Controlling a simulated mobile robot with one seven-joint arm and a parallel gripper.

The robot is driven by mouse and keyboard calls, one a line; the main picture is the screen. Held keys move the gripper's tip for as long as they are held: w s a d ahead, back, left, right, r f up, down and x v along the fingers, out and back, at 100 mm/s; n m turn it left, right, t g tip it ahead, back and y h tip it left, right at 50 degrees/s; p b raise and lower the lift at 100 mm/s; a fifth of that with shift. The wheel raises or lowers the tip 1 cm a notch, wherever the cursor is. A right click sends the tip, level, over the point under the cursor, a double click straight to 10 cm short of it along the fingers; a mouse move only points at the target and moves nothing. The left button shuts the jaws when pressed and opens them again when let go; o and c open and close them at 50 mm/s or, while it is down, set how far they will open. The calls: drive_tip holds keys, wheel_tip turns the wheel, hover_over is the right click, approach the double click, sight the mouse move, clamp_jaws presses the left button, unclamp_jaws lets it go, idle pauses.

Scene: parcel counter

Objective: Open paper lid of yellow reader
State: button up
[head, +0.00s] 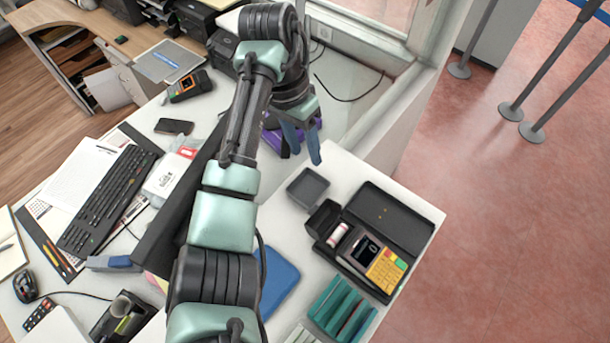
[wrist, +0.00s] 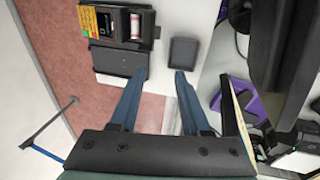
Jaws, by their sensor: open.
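The yellow reader (head: 386,271) lies on the white counter at the right in the head view, in a dark case. It has a yellow keypad and a small dark screen. A white paper roll (head: 338,235) shows exposed beside it, with a small dark flap (head: 322,216) next to the roll that looks raised.
A small grey tray (head: 308,187) lies between my gripper and the reader. A wide black panel (head: 390,221) lies behind the reader. A purple object (head: 283,136) is near my gripper. A blue pad (head: 277,279) and green slotted holder (head: 342,308) are in front.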

sight(314, 210)
drive_tip(key=shift+g, duration=0.5)
drive_tip(key=x, duration=0.5)
drive_tip(key=s+b+x, duration=0.1)
drive_tip(key=x, duration=0.4)
drive_tip(key=a+x, duration=0.1)
drive_tip(key=x, duration=0.4)
drive_tip(key=shift+s+a, duration=0.1)
drive_tip(key=shift+s, duration=0.05)
clamp_jaws()
